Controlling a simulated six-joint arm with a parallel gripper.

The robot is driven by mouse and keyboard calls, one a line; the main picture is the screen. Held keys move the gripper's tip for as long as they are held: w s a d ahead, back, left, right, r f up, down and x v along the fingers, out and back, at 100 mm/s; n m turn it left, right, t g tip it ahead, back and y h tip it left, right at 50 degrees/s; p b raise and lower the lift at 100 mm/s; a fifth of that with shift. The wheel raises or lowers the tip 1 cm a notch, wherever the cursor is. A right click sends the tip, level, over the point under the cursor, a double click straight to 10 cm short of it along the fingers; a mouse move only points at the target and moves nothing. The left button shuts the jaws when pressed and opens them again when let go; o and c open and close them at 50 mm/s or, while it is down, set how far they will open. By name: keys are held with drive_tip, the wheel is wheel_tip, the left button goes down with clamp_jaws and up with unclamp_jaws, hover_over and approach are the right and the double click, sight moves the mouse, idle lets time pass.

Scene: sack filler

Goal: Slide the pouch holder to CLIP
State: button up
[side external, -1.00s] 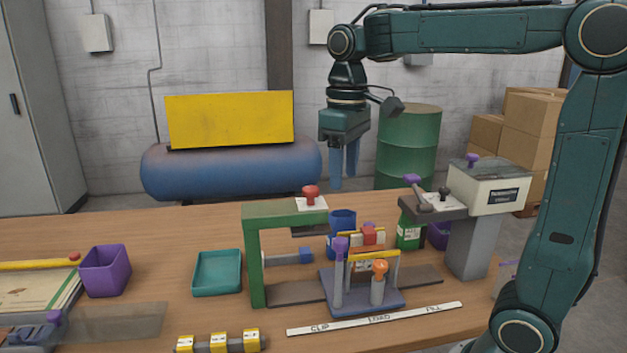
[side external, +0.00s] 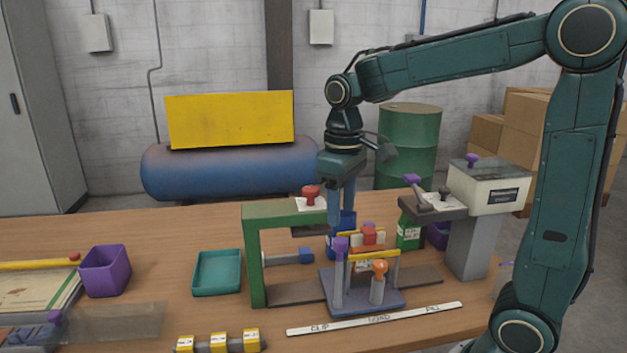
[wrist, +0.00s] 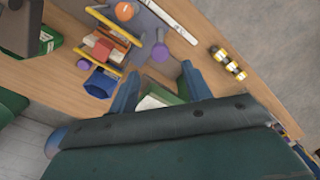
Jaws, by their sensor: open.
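The pouch holder (side external: 358,300) is a blue-grey plate with a purple-topped post (side external: 340,270), an orange-topped post (side external: 379,282) and two yellow bars, and it carries a small red and white item. It sits on a dark rail, roughly beside LOAD on the white label strip (side external: 405,315). CLIP is at the strip's left end and FILL at its right. My gripper (side external: 341,212) is open and empty, pointing down above and behind the holder. In the wrist view the purple-topped post (wrist: 160,52) lies just beyond the fingertips (wrist: 160,85), apart from them.
A green clip frame (side external: 256,255) with a red knob stands left of the holder, close to my fingers. A grey filler stand (side external: 472,245) is at the right. A blue cup (side external: 347,218) stands behind the holder. A teal tray (side external: 217,274) and purple bin (side external: 105,270) sit left.

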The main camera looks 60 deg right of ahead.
sight(340, 240)
drive_tip(key=shift+f, duration=3.3)
drive_tip(key=shift+c, duration=0.4)
clamp_jaws()
